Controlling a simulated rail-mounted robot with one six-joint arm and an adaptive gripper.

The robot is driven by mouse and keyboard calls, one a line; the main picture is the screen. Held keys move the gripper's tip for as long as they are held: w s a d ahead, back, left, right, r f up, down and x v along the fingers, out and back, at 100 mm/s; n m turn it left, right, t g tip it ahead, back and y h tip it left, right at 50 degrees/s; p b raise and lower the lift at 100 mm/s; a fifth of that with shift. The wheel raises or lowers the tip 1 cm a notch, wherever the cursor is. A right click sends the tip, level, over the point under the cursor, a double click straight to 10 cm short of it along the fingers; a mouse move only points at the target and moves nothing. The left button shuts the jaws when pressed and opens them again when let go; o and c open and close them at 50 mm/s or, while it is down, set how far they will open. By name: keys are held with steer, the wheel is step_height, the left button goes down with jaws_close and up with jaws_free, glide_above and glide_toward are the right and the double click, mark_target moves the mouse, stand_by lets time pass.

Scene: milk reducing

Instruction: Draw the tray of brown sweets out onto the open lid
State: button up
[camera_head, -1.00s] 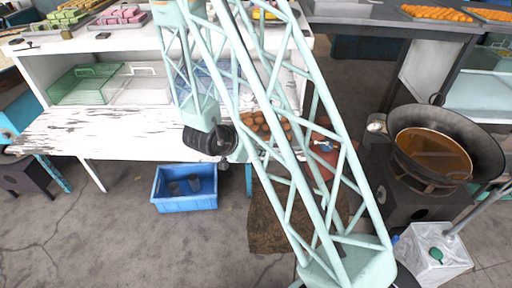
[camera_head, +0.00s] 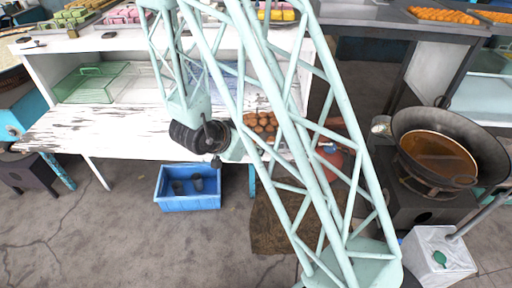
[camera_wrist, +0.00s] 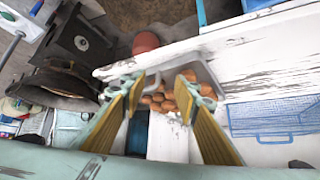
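The tray of brown sweets (camera_head: 262,121) lies at the right end of the white cabinet, partly hidden behind my arm in the head view. In the wrist view the brown sweets (camera_wrist: 160,99) and the pale tray rim (camera_wrist: 206,76) show between and beyond my fingers. A small white loop, perhaps a handle, stands near the left finger. My gripper (camera_wrist: 160,88) is open, its yellow-faced fingers apart with nothing clearly held. I cannot tell whether either fingertip touches the tray. The open lid (camera_head: 85,128) is a worn white board in front of the cabinet, with flaking paint.
A green wire cover (camera_head: 92,82) stands on the left; a blue wire basket (camera_wrist: 275,117) is beside the tray. A blue crate (camera_head: 188,203) with dark cups is on the floor. A wok of oil (camera_head: 438,157) stands right. The lid's left part is clear.

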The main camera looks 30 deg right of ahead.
steer(key=shift+v, duration=2.9)
steer(key=shift+s, duration=0.15)
steer(key=w+a+r+n+t+y, duration=0.1)
steer(key=w+a+r+t+y, duration=0.1)
steer(key=w+a+r+y, duration=0.3)
steer(key=s+a+r+n+t+y, duration=0.1)
steer(key=s+a+r+n+y, duration=0.15)
steer(key=a+r, duration=0.45)
steer(key=s+a+r+n+y, duration=0.2)
steer(key=a+r+n, duration=0.2)
steer(key=a+r, duration=0.3)
steer(key=s+r+n+g+y, duration=0.1)
steer(key=s+r+n, duration=0.1)
steer(key=s+r, duration=0.35)
steer(key=s+r+n, duration=0.2)
steer(key=s, duration=0.6)
steer(key=s+d+r+n+g+h, duration=0.1)
steer(key=s+d, duration=0.3)
steer(key=s, duration=0.4)
steer(key=s+d+r+n+h, duration=0.1)
steer(key=s+d+r, duration=0.1)
steer(key=s+d, duration=0.3)
steer(key=s, duration=0.3)
steer(key=shift+r+g+p, duration=0.15)
steer(key=shift+g+p, duration=0.15)
steer(key=shift+g, duration=0.1)
